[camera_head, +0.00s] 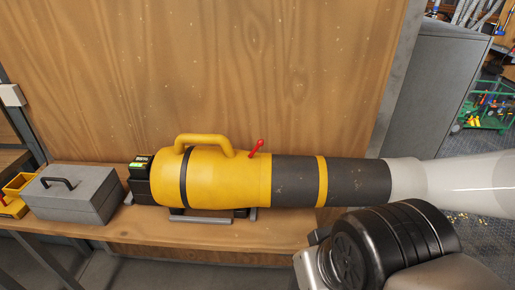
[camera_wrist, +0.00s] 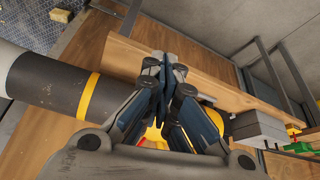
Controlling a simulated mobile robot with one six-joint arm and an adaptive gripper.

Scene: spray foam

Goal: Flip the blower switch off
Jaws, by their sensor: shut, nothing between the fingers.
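The yellow and black blower (camera_head: 225,178) lies on its side along the wooden bench in the head view, its handle on top. Its red switch lever (camera_head: 257,148) sticks up from the yellow body just right of the handle, leaning to the upper right. In the wrist view the blower's dark tube with a yellow band (camera_wrist: 88,97) runs behind my gripper (camera_wrist: 164,72). The gripper's fingers are together with nothing between them, in front of the blower. They hide much of the yellow body, and I cannot make out the lever clearly there. The fingertips are not visible in the head view.
A grey toolbox (camera_head: 75,193) stands left of the blower on the wooden bench (camera_head: 165,232). A plywood panel (camera_head: 200,70) rises close behind. A pale hose (camera_head: 450,180) extends right from the blower's tube. A grey cabinet (camera_head: 430,90) stands at the back right.

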